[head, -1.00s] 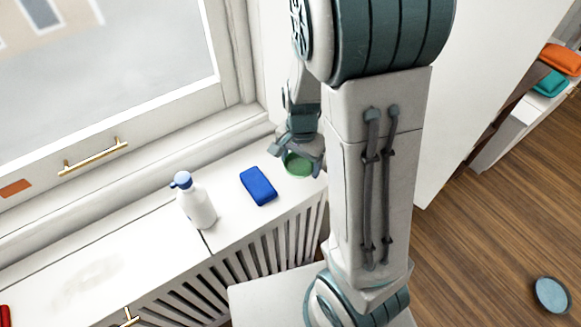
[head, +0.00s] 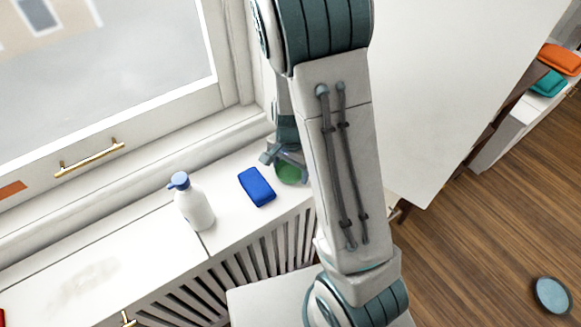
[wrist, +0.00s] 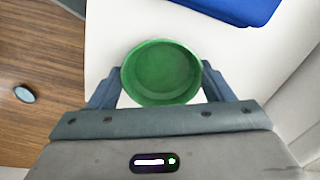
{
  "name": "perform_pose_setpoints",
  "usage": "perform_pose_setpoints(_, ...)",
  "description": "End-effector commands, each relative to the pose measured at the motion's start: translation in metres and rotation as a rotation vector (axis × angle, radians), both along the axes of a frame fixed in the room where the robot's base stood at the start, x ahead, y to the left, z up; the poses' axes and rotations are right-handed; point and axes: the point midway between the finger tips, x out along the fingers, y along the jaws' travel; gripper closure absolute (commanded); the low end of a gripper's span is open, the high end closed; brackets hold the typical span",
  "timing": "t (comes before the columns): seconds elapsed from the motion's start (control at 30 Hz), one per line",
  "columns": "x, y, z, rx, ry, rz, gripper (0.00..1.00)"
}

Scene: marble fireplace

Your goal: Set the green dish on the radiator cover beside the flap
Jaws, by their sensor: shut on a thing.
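The green dish (head: 289,174) is round and shallow. In the wrist view the dish (wrist: 162,72) sits upright between the two fingers of my gripper (wrist: 161,88), which is shut on it. In the head view my gripper (head: 286,158) is over the right end of the white radiator cover (head: 228,222), partly hidden by my arm. I cannot tell whether the dish touches the cover. A seam crosses the cover top; the section left of it, with a brass handle (head: 127,318) at its front, may be the flap.
A blue block (head: 257,187) lies just left of the dish on the cover. A white bottle with a blue cap (head: 194,206) stands farther left by the seam. The window and its handle (head: 90,158) rise behind. Bare cover shows between bottle and block.

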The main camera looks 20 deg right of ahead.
Motion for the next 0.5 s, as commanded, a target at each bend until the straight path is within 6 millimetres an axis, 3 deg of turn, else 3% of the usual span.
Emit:
perform_pose_setpoints(0.03, 0.0000, 0.0000, -0.0033, 0.000, 0.000, 0.000, 0.53)
perform_pose_setpoints(0.07, 0.0000, 0.0000, -0.0024, 0.000, 0.000, 0.000, 0.21)
perform_pose_setpoints(0.13, 0.0000, 0.0000, -0.0018, 0.000, 0.000, 0.000, 0.04)
perform_pose_setpoints(0.5, 0.0002, 0.0000, 0.0041, 0.000, 0.000, 0.000, 0.04)
